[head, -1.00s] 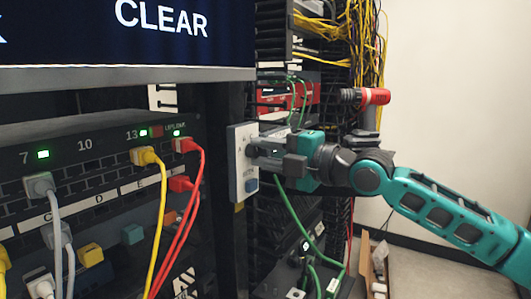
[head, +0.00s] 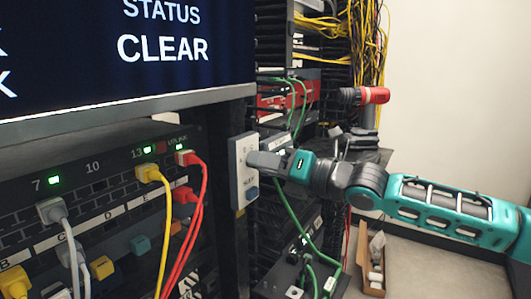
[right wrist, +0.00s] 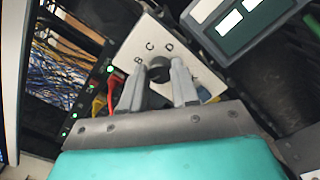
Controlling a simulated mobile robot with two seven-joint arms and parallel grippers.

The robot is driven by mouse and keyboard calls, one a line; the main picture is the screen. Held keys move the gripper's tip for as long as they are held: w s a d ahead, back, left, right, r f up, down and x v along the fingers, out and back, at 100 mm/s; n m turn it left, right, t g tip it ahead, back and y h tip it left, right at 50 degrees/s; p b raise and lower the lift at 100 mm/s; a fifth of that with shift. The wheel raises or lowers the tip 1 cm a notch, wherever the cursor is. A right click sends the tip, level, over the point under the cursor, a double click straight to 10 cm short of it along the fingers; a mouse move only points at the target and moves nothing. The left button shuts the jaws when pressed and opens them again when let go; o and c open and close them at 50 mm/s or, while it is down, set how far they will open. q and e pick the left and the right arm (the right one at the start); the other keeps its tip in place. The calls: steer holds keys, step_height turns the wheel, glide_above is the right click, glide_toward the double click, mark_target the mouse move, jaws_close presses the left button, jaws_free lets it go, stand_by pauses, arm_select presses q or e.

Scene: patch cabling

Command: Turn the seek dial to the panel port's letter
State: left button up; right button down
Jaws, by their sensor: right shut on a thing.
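The seek dial is a dark round knob (right wrist: 159,70) on a white plate (right wrist: 140,42) marked with letters, of which B, C and D can be read in the right wrist view. My right gripper (right wrist: 158,80) is shut on the dial; in the head view the gripper (head: 256,160) hides the knob. The patch panel (head: 95,200) at left has ports lettered B, C, D and E. Which letter the dial points to cannot be told. My left gripper is not in view.
A screen (head: 165,45) above the panel reads STATUS CLEAR. Yellow (head: 162,220), red (head: 200,215) and grey cables hang before the panel. Green cables (head: 285,205) run below my right gripper. A red-ended tool (head: 372,95) stands behind my arm. Open floor lies at right.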

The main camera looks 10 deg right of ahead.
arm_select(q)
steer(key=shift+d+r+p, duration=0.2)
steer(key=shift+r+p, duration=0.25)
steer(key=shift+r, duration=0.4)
arm_select(e)
steer(key=shift+n, duration=0.6)
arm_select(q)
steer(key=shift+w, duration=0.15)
arm_select(e)
steer(key=c, duration=0.8)
jaws_free()
steer(key=shift+c, duration=0.2)
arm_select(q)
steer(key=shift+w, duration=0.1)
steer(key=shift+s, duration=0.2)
arm_select(e)
steer(key=v, duration=1.3)
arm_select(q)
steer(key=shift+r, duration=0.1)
arm_select(e)
steer(key=shift+a, duration=0.1)
